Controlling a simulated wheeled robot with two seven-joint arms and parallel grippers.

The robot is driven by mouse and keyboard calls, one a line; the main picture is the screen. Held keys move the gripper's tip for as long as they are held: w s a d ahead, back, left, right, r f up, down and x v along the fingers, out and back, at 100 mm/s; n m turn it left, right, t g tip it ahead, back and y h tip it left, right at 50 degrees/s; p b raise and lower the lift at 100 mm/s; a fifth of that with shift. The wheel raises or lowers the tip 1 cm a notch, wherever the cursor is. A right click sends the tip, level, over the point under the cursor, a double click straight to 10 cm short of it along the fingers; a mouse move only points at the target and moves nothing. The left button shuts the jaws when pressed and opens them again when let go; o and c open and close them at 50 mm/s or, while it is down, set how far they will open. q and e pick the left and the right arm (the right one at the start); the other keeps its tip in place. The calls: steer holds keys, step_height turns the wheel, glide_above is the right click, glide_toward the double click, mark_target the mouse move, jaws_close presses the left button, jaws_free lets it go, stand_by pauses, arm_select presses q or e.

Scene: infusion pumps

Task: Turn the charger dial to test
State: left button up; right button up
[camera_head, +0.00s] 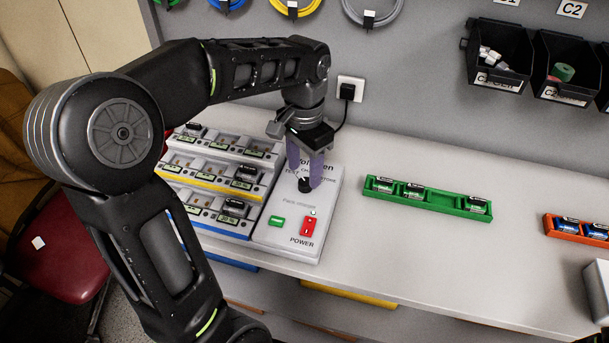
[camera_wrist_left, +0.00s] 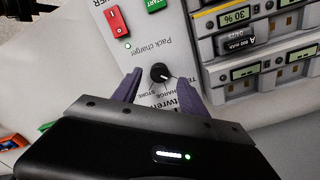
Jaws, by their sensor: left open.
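The white pack charger (camera_head: 293,240) stands on the bench beside the battery bays. Its black dial (camera_head: 304,185) sits on the sloped top, near the TEST, CHARGE and STORE labels. My left gripper (camera_head: 305,184) points down with its purple fingers open on either side of the dial. In the left wrist view the dial (camera_wrist_left: 159,72) lies between the fingertips of the left gripper (camera_wrist_left: 160,80), with visible space on both sides. Its pale pointer mark faces lower right in that view; I cannot tell which label it is at. The right gripper is out of view.
A red power switch (camera_head: 308,226) and a green start button (camera_head: 276,221) are on the charger's front part. Stepped battery bays (camera_head: 215,190) adjoin its left side. A green battery tray (camera_head: 440,202) and an orange tray (camera_head: 580,230) lie to the right, with bare bench between.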

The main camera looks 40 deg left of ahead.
mark_target(304, 182)
arm_select(q)
steer(key=shift+r, duration=2.3)
